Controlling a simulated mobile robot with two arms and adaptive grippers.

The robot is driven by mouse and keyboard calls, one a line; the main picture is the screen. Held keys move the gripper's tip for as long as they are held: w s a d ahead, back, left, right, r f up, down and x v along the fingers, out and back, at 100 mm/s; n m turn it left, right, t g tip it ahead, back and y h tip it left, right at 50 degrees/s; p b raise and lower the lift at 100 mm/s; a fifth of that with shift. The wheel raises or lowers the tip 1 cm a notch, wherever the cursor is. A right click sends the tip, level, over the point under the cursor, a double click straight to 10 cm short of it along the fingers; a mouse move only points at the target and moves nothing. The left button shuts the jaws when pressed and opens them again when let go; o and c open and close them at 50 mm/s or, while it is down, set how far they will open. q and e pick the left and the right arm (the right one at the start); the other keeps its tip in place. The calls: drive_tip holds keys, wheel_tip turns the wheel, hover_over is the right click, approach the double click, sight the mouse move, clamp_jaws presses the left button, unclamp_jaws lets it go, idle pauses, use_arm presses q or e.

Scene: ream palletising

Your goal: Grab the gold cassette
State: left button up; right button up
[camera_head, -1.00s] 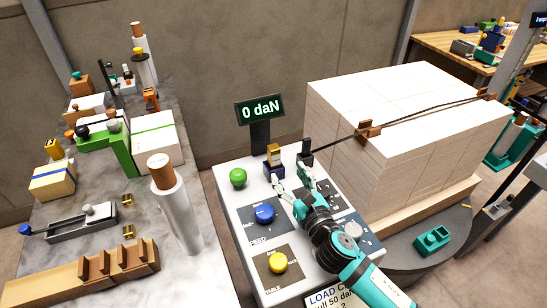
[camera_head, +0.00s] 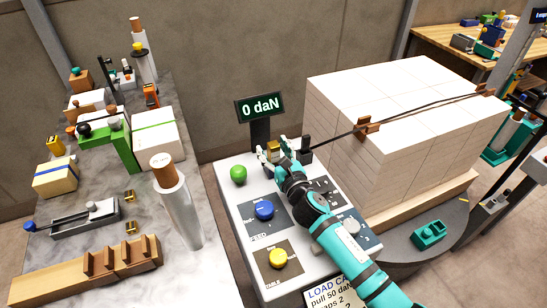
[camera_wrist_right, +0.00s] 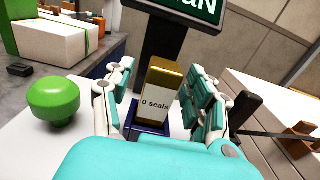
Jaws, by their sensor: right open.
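The gold cassette (camera_wrist_right: 157,95) stands upright in a dark blue holder (camera_wrist_right: 148,131) on the control panel, with a white label reading "0 seals". In the head view the cassette (camera_head: 274,149) is partly hidden by my right gripper (camera_head: 276,157). In the right wrist view my right gripper (camera_wrist_right: 162,95) is open, with one finger on each side of the cassette. Whether either finger touches it I cannot tell. My left gripper does not show.
A green knob (camera_wrist_right: 54,101) stands left of the cassette. A black post (camera_head: 306,147) with a strap stands to its right, near the large wrapped stack (camera_head: 400,110). The "0 daN" display (camera_head: 260,107) rises behind. Blue and yellow knobs (camera_head: 278,258) lie nearer on the panel.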

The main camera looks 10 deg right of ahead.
clamp_jaws()
idle(0.3)
